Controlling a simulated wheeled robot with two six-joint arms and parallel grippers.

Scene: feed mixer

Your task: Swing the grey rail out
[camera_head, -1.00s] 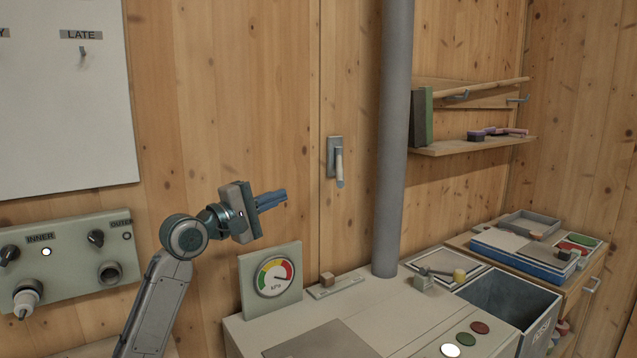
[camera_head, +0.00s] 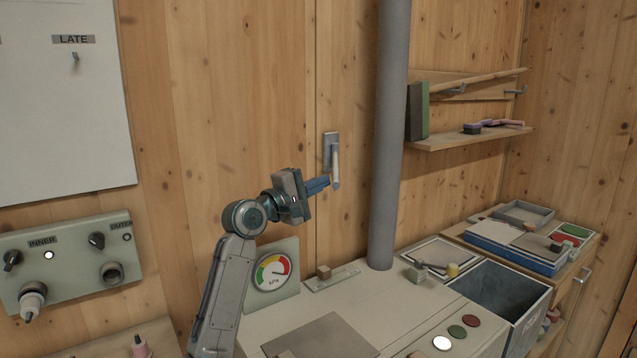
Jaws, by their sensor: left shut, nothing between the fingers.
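A grey wall plate with a pale grey hanging lever (camera_head: 333,158) is mounted on the wooden wall, left of a thick grey pole (camera_head: 386,150). The lever hangs down. I cannot tell for certain which part is the grey rail; the lever is the closest match. My left gripper (camera_head: 326,184) has its blue fingers shut and empty. In the picture its tips are right by the lower end of the lever; I cannot tell whether they touch it. My right gripper is not in view.
Below the arm is a pale bench (camera_head: 330,315) with a gauge (camera_head: 272,272), a small slider block and buttons. An open bin (camera_head: 498,295) stands right of it. A wall shelf (camera_head: 470,138) is behind the pole. A green control panel (camera_head: 70,258) is at left.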

